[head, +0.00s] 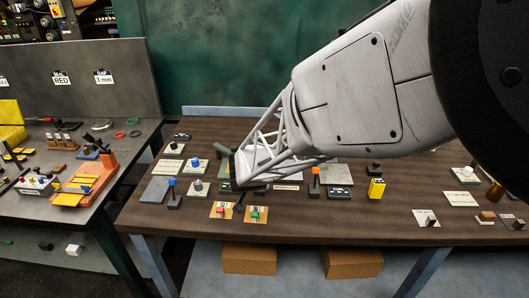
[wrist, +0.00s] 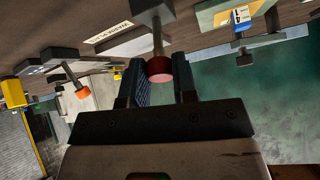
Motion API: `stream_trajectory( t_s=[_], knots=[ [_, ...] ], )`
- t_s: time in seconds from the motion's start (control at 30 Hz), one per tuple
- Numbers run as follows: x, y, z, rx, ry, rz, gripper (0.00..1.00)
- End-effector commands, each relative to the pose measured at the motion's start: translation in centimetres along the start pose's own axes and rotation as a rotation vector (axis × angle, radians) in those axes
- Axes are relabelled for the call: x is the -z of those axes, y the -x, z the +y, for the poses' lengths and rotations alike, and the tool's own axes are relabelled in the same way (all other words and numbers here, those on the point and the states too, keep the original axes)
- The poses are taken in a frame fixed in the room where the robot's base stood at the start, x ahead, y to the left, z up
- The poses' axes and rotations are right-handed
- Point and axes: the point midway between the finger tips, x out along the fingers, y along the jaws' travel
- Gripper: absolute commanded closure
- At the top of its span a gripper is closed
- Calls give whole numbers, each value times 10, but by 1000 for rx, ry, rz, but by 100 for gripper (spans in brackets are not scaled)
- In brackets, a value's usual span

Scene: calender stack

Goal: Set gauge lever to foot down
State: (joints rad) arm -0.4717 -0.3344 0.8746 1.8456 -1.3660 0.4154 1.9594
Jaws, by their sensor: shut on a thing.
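A lever with a red knob (wrist: 160,70) stands between the two fingers of my gripper (wrist: 161,82) in the wrist view. My gripper is shut on this lever near its knob. The metal stem runs up the picture from the knob to a dark base. No readable label in the frames marks it as the gauge lever. In the head view my arm hides this lever and most of my gripper, which is low over the middle of the brown bench (head: 330,225).
An orange-tipped lever (head: 315,175) stands right of my gripper; it also shows in the wrist view (wrist: 82,92). A blue-tipped lever (head: 172,185) stands left. Red and green switches (head: 255,213) sit near the front edge, and a yellow block (head: 376,188) on the right.

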Motion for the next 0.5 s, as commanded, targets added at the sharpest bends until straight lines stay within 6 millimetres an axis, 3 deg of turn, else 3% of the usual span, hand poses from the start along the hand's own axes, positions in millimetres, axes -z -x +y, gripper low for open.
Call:
stream_trajectory(
  t_s=[0.03, 0.07, 0.2, 0.5],
  knots=[
    [-2, -1, 1, -1, 1, -2, 100],
    [-2, -1, 1, -1, 1, -3, 72],
    [-2, 0, 0, -1, 1, -2, 51],
    [-1, 0, 0, 0, 1, -1, 48]
  ],
)
